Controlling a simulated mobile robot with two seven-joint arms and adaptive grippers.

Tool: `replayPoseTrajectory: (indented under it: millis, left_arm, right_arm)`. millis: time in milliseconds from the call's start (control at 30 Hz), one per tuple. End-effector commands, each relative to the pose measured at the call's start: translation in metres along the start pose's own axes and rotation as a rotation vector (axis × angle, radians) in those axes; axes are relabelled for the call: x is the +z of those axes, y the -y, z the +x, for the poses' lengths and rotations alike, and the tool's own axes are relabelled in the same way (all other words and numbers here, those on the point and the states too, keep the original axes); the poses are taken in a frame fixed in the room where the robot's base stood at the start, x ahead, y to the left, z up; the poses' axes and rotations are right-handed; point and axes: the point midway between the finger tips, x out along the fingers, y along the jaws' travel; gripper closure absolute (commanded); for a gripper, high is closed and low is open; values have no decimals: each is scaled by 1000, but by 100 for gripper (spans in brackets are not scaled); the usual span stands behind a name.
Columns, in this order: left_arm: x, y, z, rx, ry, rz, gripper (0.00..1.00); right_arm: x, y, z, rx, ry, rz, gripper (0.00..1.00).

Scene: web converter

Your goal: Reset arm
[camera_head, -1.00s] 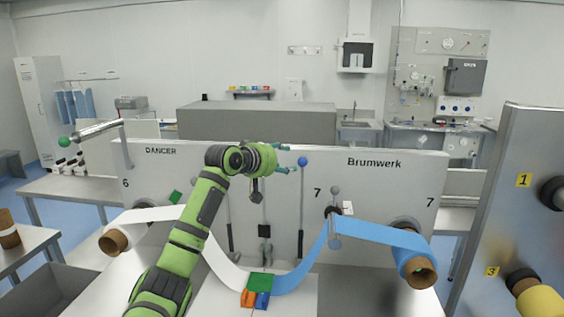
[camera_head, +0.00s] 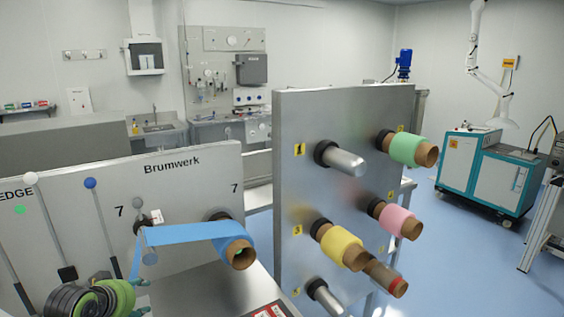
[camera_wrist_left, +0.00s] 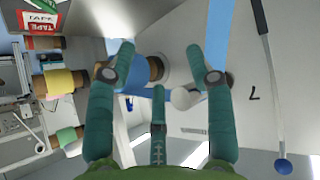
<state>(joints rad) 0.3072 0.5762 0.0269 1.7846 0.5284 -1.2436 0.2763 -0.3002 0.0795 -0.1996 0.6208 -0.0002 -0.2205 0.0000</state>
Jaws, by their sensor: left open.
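My left gripper (camera_head: 142,297), green with teal fingers, is at the lower left of the head view, partly cut off by the lower edge. In the left wrist view the fingers (camera_wrist_left: 158,78) are spread and nothing is between them. The gripper is in front of the Brumwerk panel (camera_head: 190,185), below the blue web (camera_head: 185,233) and its roll (camera_head: 236,250). A blue-knobbed lever (camera_head: 90,183) stands left of it and also shows in the left wrist view (camera_wrist_left: 283,167). My right arm is in neither view.
A metal rack panel (camera_head: 345,120) stands to the right, with a bare spindle (camera_head: 345,161) and green (camera_head: 408,148), pink (camera_head: 398,218) and yellow (camera_head: 342,246) rolls sticking out. A teal cabinet (camera_head: 485,170) stands far right. Open blue floor lies between.

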Motion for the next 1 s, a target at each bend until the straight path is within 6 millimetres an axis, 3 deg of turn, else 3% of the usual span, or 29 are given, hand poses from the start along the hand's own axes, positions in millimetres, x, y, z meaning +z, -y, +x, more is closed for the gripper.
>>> replayPoseTrajectory:
  millis: [33, 200, 300, 400, 600, 933, 1000]
  left_arm:
    - [41, -17, 4, 6, 57, 46, 46]
    - [163, -61, -9, 18, 219, 191, 46]
    - [218, -79, -30, 25, 294, 248, 46]
    - [257, -91, -51, 29, 350, 282, 46]
    - [306, -105, -89, 33, 429, 317, 46]
    - [355, -115, -147, 27, 531, 330, 46]
    - [366, -113, -126, 24, 534, 334, 46]
  right_arm:
    - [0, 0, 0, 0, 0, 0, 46]
    - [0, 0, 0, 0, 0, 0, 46]
    - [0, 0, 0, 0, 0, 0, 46]
    - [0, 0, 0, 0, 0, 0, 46]
    - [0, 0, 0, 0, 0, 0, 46]
    - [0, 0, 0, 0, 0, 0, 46]
    - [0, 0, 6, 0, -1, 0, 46]
